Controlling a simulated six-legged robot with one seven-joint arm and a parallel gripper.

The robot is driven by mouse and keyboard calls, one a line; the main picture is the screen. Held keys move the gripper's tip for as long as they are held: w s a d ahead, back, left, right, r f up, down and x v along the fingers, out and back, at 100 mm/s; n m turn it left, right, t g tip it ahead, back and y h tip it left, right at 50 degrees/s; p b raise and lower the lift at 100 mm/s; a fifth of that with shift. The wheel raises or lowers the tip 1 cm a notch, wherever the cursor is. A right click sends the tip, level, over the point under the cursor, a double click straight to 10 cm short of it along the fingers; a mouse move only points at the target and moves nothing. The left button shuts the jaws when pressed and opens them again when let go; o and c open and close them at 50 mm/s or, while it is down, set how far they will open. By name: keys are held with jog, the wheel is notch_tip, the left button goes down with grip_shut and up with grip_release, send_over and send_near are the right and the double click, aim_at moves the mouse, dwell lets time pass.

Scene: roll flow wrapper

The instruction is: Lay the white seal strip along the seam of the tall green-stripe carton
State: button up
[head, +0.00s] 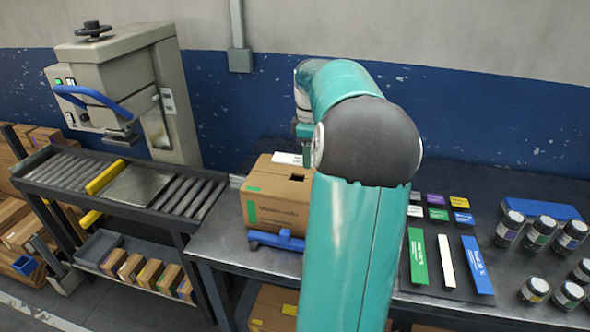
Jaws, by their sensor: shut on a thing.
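The brown carton (272,213) with a green stripe (251,212) on its front left stands on the bench. Another narrow white strip (446,262) lies on the dark mat (430,284), between a green strip (418,257) and a blue strip (477,265).
A blue clamp (276,240) sits at the carton's front foot. Small coloured cards (438,214) and several dark jars (540,232) are on the right. A roller conveyor (190,193) and a press with a blue handle (110,100) stand left. The back wall is close behind.

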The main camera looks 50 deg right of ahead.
aim_at(297, 159)
jog(key=shift+w+d+f, duration=0.7)
jog(key=shift+w+f, duration=0.5)
jog(key=shift+f, duration=0.55)
jog(key=shift+w+d+f, duration=0.75)
jog(key=shift+w+f, duration=0.45)
jog(key=shift+f, duration=0.55)
jog(key=shift+w+d+f, duration=0.7)
jog(key=shift+w+f, duration=0.5)
jog(key=shift+f, duration=0.55)
jog(key=shift+f, duration=0.2)
jog(key=o, duration=1)
